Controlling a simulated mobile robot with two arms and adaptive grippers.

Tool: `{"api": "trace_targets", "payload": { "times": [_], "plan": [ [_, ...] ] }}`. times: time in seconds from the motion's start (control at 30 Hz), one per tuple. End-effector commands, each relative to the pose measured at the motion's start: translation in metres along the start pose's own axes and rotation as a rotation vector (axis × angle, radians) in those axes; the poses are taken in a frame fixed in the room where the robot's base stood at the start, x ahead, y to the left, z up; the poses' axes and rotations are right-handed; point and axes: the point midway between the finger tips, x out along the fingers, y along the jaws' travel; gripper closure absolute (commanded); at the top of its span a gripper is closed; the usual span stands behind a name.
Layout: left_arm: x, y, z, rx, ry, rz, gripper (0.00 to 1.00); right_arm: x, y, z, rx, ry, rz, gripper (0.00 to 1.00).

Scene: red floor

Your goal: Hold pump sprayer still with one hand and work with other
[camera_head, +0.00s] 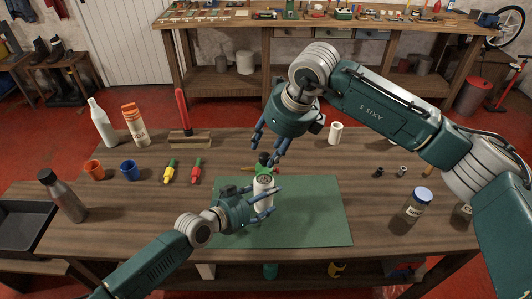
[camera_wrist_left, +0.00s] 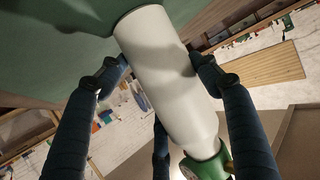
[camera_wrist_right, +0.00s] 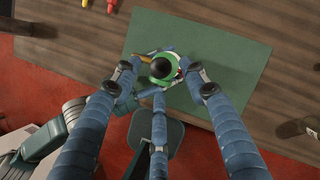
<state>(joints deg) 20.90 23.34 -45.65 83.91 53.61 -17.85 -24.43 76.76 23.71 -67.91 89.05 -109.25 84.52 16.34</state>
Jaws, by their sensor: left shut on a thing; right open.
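The pump sprayer (camera_head: 264,188) stands upright on the green mat (camera_head: 318,212), with a white body, a green collar and a dark top. My left gripper (camera_head: 262,203) is shut around its white body (camera_wrist_left: 168,72), which fills the middle of the left wrist view. My right gripper (camera_head: 267,148) is open and empty above the sprayer, fingers pointing down. In the right wrist view the sprayer's green and black top (camera_wrist_right: 162,68) lies between and beyond the open fingers. The fingers hide part of the sprayer.
A white bottle (camera_head: 101,124), a spray can (camera_head: 136,125), orange (camera_head: 94,170) and blue (camera_head: 129,170) cups and a brush (camera_head: 184,120) stand on the left. A grey bottle (camera_head: 62,195) is front left. A jar (camera_head: 416,206) and white roll (camera_head: 335,133) are on the right.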

Motion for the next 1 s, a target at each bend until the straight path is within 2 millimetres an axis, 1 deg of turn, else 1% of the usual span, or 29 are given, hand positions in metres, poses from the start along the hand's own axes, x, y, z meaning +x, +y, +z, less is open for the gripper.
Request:
{"api": "trace_targets", "payload": {
  "times": [0.03, 0.2, 0.33, 0.57, 0.6, 0.77, 0.8, 0.83, 1.0],
  "plan": [
    [0.000, 0.000, -0.002, 0.000, 0.003, 0.000, 0.77, 0.009, 0.000, -0.001, 0.001, 0.002, 0.001, 0.57],
    [0.000, 0.000, -0.002, 0.000, 0.003, 0.000, 0.77, 0.028, 0.000, 0.000, 0.000, 0.001, 0.001, 0.57],
    [0.000, 0.000, -0.001, 0.000, 0.003, 0.000, 0.77, 0.033, 0.000, 0.000, 0.000, 0.000, -0.001, 0.57],
    [0.000, 0.000, -0.001, 0.000, 0.003, 0.000, 0.77, 0.034, 0.000, 0.000, -0.001, 0.000, -0.001, 0.57],
    [0.000, 0.000, -0.001, 0.000, 0.003, 0.000, 0.77, 0.034, 0.000, 0.000, -0.001, 0.000, -0.001, 0.59],
    [0.000, 0.000, -0.001, 0.001, 0.002, 0.000, 0.77, 0.034, -0.001, 0.000, 0.000, 0.000, -0.001, 0.91],
    [0.000, 0.000, -0.001, 0.001, 0.003, 0.000, 0.77, 0.034, -0.001, 0.000, 0.000, -0.001, -0.001, 0.99],
    [0.000, 0.000, -0.001, 0.001, 0.002, 0.000, 0.77, 0.034, -0.001, 0.000, 0.000, -0.001, -0.002, 1.00],
    [0.000, 0.001, -0.001, 0.002, 0.002, 0.001, 0.77, 0.032, -0.001, 0.002, 0.000, -0.003, -0.003, 1.00]
  ]
}}
